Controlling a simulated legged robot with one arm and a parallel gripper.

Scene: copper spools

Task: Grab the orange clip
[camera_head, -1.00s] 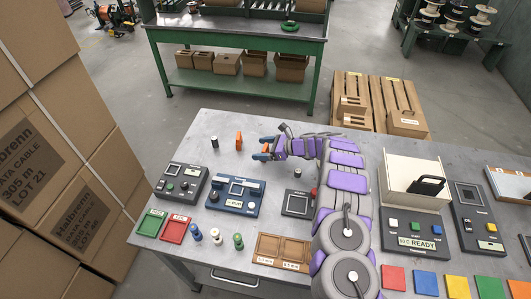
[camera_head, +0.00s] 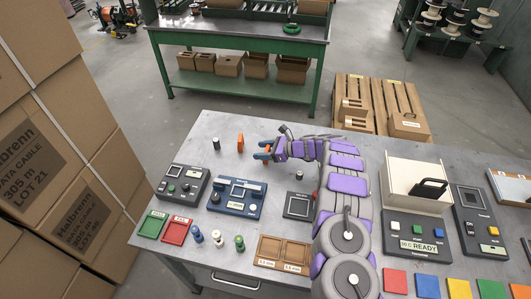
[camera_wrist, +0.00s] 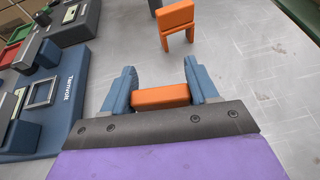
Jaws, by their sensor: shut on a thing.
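My gripper (camera_head: 264,150) is over the back left of the grey table, with its blue fingers pointing left. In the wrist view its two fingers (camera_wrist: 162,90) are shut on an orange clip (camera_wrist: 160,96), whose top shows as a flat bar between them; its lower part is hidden. A second orange clip (camera_head: 240,142) stands upright on the table, to the left of my gripper and apart from it. In the wrist view this second clip (camera_wrist: 177,20) shows as an arch with two legs, ahead of the fingertips.
A black cylinder (camera_head: 216,144) stands left of the standing clip. A blue device (camera_head: 237,197), a grey device (camera_head: 183,183) and a black-framed device (camera_head: 299,205) lie nearer the front. The table around the standing clip is bare.

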